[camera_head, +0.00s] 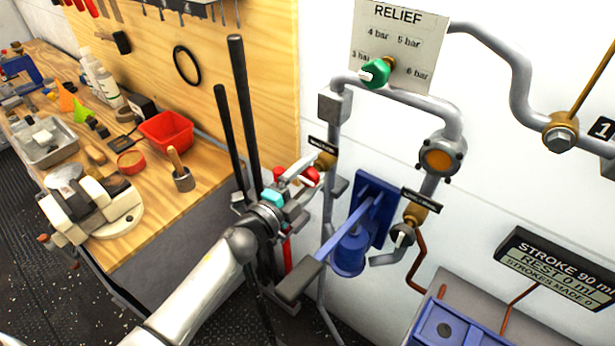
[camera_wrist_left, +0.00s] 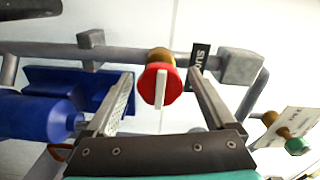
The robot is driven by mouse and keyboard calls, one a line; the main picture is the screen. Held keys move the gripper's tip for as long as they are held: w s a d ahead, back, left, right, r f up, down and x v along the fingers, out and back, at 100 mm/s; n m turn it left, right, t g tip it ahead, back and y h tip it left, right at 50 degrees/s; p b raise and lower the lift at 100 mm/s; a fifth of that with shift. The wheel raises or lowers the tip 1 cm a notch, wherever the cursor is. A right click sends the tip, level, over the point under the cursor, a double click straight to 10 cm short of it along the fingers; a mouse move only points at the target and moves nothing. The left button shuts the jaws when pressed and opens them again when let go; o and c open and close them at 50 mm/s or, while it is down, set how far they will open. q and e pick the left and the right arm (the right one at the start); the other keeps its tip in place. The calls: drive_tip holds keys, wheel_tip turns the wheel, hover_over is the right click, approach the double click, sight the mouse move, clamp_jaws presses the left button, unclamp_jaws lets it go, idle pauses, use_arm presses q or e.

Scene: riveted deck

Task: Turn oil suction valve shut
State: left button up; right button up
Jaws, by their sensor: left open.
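The suction valve has a red round knob with a white bar across it (camera_wrist_left: 160,88) on a brass stem; a black label starting "SUC" (camera_wrist_left: 199,62) is beside it in the left wrist view. In the head view the red knob (camera_head: 311,174) is partly hidden by my gripper, and its brass body (camera_head: 326,160) shows behind. My left gripper (camera_head: 304,182) is open in front of the knob. In the left wrist view its fingers (camera_wrist_left: 162,76) stand on either side of the knob, with gaps showing on both sides. My right gripper is not in view.
A blue pump (camera_head: 350,250) and grey pipes are close by. Two black upright bars (camera_head: 243,110) stand left of the gripper, near a cluttered wooden bench (camera_head: 195,200).

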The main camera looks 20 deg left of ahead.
use_arm(q)
drive_tip(key=shift+s, duration=0.1)
drive_tip(key=b+v, duration=0.2)
drive_tip(key=v, duration=1.3)
